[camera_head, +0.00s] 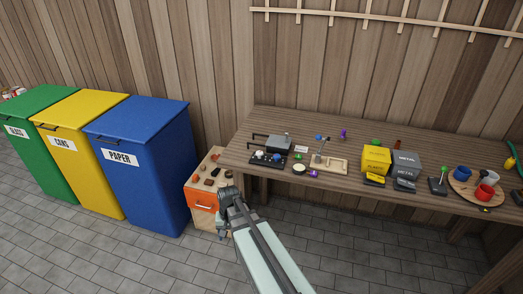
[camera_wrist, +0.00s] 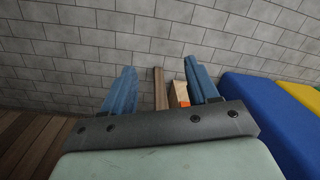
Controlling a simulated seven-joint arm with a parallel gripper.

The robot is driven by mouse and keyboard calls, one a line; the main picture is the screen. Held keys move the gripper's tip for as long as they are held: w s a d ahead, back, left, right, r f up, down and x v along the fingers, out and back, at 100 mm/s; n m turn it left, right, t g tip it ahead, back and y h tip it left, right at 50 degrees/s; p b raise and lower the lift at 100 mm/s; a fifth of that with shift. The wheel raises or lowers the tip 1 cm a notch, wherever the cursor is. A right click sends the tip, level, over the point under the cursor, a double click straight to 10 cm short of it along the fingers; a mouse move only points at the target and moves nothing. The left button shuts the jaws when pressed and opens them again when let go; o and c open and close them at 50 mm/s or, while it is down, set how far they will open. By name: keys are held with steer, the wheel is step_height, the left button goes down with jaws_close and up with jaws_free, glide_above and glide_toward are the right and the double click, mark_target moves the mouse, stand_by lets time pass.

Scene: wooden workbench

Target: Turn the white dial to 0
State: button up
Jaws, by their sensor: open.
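A small black panel (camera_head: 268,159) lies at the left end of the workbench top, with a round white knob (camera_head: 260,154) on it that looks like the white dial. Its marks and pointer are too small to read. A pale round piece (camera_head: 299,168) lies to the right of the panel. My gripper (camera_head: 228,194) is low and left of the bench, in front of the small cabinet and apart from the panel. In the wrist view its two blue fingers (camera_wrist: 161,84) are spread apart with nothing held. The dial does not show in the wrist view.
A small cabinet with an orange drawer (camera_head: 202,202) stands left of the bench (camera_head: 245,150). Blue (camera_head: 150,180), yellow (camera_head: 95,165) and green (camera_head: 48,150) bins stand further left. A grey box (camera_head: 280,142) sits behind the panel; yellow boxes (camera_head: 376,158) and cups (camera_head: 483,193) are to the right.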

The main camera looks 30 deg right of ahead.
steer(key=w+d+r+m+y, duration=0.1)
steer(key=w+d+r+m, duration=0.45)
steer(key=w+r, duration=0.2)
steer(key=m+t+y, duration=0.1)
steer(key=m+t, duration=0.1)
steer(key=m, duration=0.7)
glide_toward(260, 152)
steer(key=s+a+f, duration=0.1)
steer(key=a, duration=0.1)
steer(key=a+f, duration=0.2)
steer(key=s+a+f, duration=0.1)
steer(key=a, duration=0.1)
steer(key=shift+s+f, duration=0.35)
steer(key=shift+f, duration=0.05)
steer(key=w+d+r+m+y, duration=0.1)
steer(key=d+r+m, duration=0.4)
steer(key=d+r, duration=0.4)
steer(key=shift+t, duration=0.3)
steer(key=x, duration=1.3)
steer(key=shift+a, duration=0.4)
steer(key=c, duration=1)
